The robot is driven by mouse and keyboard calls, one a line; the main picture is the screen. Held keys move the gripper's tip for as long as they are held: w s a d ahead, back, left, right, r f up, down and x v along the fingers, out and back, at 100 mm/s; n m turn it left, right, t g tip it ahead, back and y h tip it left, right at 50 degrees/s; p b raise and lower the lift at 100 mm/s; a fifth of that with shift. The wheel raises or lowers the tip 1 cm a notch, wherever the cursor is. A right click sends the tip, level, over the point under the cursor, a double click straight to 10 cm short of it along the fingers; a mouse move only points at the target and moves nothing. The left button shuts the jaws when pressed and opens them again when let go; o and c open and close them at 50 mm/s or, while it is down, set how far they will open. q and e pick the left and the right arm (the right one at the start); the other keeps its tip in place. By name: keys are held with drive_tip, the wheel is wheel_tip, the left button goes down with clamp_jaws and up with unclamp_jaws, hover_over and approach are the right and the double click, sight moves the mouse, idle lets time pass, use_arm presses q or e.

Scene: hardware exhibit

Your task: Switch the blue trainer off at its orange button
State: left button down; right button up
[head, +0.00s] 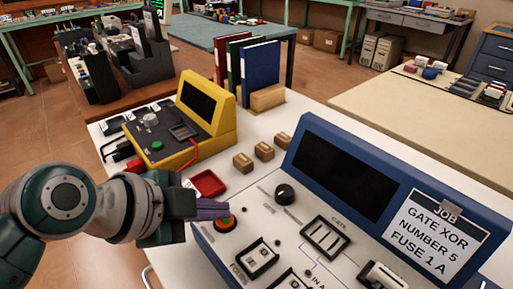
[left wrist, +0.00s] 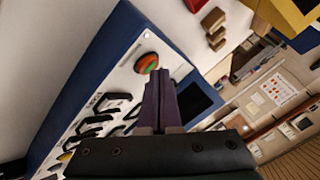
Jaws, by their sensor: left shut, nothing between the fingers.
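The blue trainer (head: 420,173) stands on the white table, its wide screen (head: 343,171) dark. The fingers also show in the left wrist view (left wrist: 162,78). I cannot tell whether the tips touch the button. My right gripper is not in view.
A yellow trainer (head: 222,126) with a red lead stands behind my left gripper. A red tray (head: 208,183) and small cardboard boxes (head: 264,151) lie between the trainers. Binders (head: 260,76) stand at the back.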

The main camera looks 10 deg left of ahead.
sight(218, 224)
use_arm(q)
drive_tip(key=shift+f, duration=0.3)
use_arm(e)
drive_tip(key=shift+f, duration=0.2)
use_arm(q)
drive_tip(key=shift+r+p, duration=0.4)
drive_tip(key=shift+r, duration=0.05)
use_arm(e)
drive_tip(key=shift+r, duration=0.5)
use_arm(q)
wheel_tip(218, 224, up, 6)
drive_tip(key=p, duration=0.6)
drive_tip(key=shift+r, duration=0.15)
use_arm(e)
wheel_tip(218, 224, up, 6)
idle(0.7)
